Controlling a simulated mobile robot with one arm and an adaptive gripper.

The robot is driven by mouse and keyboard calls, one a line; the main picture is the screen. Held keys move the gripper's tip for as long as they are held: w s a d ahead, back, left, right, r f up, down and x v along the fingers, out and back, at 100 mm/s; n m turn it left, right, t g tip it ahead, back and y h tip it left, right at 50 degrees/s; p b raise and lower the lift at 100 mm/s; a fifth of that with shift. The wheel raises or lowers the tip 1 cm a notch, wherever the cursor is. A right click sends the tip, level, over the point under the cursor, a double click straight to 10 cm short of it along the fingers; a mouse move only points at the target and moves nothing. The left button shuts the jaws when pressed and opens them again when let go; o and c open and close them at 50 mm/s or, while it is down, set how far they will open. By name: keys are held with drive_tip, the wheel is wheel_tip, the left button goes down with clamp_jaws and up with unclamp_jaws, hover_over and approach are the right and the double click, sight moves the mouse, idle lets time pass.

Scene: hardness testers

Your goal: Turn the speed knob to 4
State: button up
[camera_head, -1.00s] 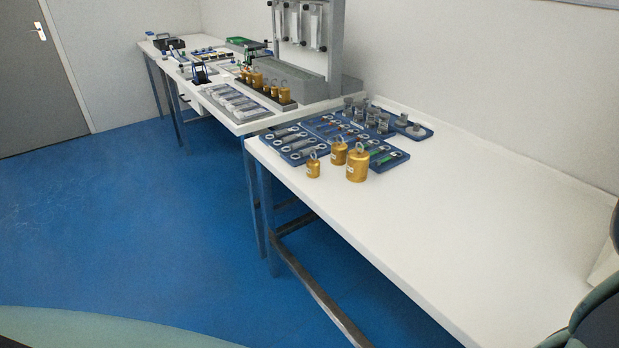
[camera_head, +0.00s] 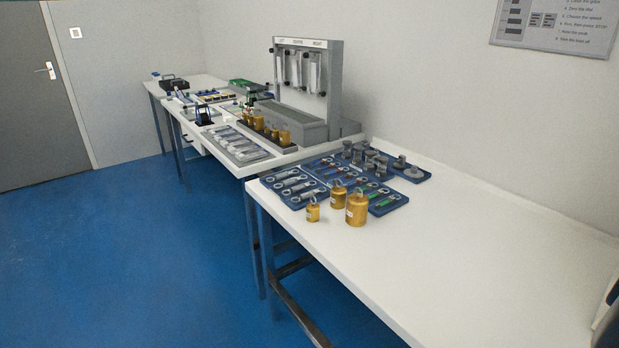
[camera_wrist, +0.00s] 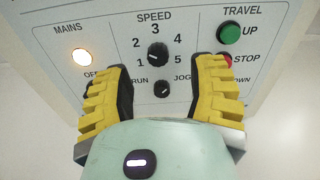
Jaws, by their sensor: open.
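The speed knob (camera_wrist: 158,56) shows in the wrist view as a small black dial on a pale panel, under the word SPEED. The figures 1 to 5 run in an arc around it, with 3 at the top and 4 at upper right. Its white mark is too small to read surely. My gripper (camera_wrist: 163,68) is open, with one yellow-padded finger on each side of the knob. Both fingers look apart from it; their depth to the panel is hard to tell. The head view does not show the knob.
A smaller RUN/JOG knob (camera_wrist: 161,88) sits just below, between the fingers. A green UP button (camera_wrist: 229,33) and red STOP button (camera_wrist: 224,62) are close to the right finger. A lit MAINS lamp (camera_wrist: 82,57) is at left. The white table (camera_head: 440,250) has clear room at right.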

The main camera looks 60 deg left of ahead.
drive_tip(key=w, duration=0.4)
drive_tip(key=shift+a+p, duration=0.3)
drive_tip(key=shift+o, duration=0.2)
drive_tip(key=shift+d, duration=0.1)
clamp_jaws()
